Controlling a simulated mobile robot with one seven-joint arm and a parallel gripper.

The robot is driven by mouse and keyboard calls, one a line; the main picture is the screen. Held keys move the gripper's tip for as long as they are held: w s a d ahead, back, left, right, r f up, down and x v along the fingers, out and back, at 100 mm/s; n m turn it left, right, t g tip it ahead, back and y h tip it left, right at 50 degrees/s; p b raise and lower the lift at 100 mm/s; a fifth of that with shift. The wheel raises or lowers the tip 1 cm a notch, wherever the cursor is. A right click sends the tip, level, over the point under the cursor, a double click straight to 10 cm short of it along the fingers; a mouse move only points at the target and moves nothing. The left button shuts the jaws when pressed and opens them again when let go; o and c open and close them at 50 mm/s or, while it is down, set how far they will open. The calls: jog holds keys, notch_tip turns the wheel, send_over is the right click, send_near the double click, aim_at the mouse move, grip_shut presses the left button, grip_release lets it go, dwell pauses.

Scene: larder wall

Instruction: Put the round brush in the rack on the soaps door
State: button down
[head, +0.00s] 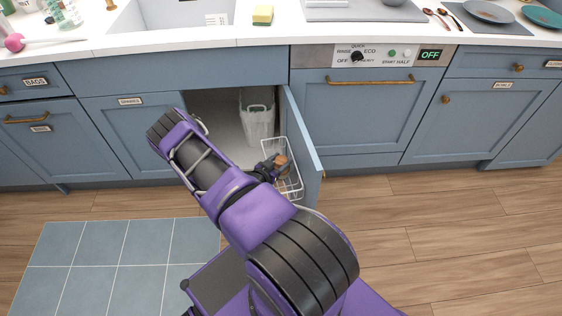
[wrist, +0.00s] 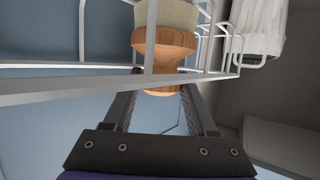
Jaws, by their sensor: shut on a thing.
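The round brush (wrist: 165,45) has a turned wooden body and a cream bristle part. In the head view it is a small brown shape (head: 281,160) at the white wire rack (head: 296,186) on the inner side of the open blue door (head: 303,138). My gripper (wrist: 164,88) is shut on the brush's wooden end. It also shows in the head view (head: 272,167), at the rack's left side. Rack wires cross in front of the brush in the wrist view. I cannot tell whether the brush touches the rack's bottom.
A white bin (head: 257,118) stands inside the open cabinet, left of the door; it also shows in the wrist view (wrist: 258,30). The dishwasher front (head: 355,115) is right of the door. The wooden floor at right is clear. A yellow sponge (head: 263,15) lies on the counter.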

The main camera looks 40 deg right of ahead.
jog(key=shift+c, duration=2.4)
grip_release()
jog(key=shift+r, duration=0.15)
jog(key=p+v, duration=0.1)
jog(key=v, duration=1.1)
